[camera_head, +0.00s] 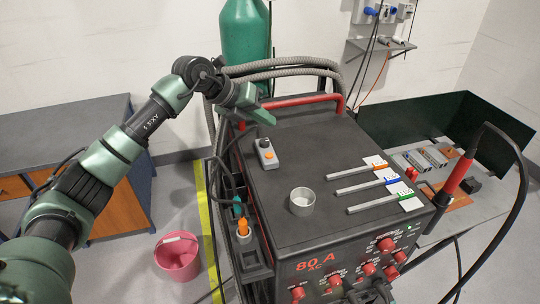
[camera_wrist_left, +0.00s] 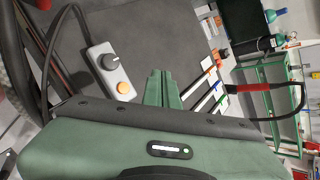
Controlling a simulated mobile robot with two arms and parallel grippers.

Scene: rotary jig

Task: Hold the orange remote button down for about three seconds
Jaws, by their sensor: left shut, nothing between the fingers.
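The grey remote (camera_head: 265,149) lies on the dark top of the welding machine (camera_head: 320,140), near its left edge. Its orange button (camera_head: 269,156) is on the near end and a black knob is on the far end. The left wrist view also shows the remote (camera_wrist_left: 107,67) and the orange button (camera_wrist_left: 123,87), left of the fingers. My left gripper (camera_head: 272,121) is shut and empty, above the machine top and behind the remote in the head view. Its green fingers (camera_wrist_left: 163,80) lie together, apart from the button. My right gripper is not in view.
A small round metal cup (camera_head: 302,201) and several rods with coloured bands (camera_head: 367,185) lie on the machine top. A red handle (camera_head: 300,101) and a green cylinder (camera_head: 245,40) stand behind. A pink bucket (camera_head: 177,257) is on the floor.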

